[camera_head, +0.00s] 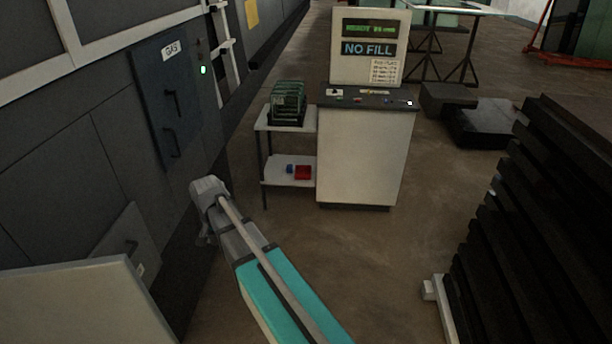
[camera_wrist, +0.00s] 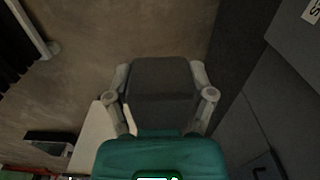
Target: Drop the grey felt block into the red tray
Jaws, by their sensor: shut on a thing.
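My gripper (camera_wrist: 161,82) is shut on the grey felt block (camera_wrist: 160,75), which sits between its two fingers in the wrist view. The block looks dark grey and boxy, and bare brown floor shows behind it. In the head view, the end of my arm is left of the small side table, in front of the dark wall panels. The block cannot be made out there. The red tray (camera_head: 303,172) is small and sits on the lower shelf of the side table, to the right of my arm's end and apart from it.
A small blue thing (camera_head: 289,168) is left of the tray on the lower shelf (camera_head: 274,178). A rack of green plates (camera_head: 288,101) stands on the upper shelf. A white console (camera_head: 365,155) adjoins the table's right side. Dark stacked slats (camera_head: 540,215) fill the right; floor between is clear.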

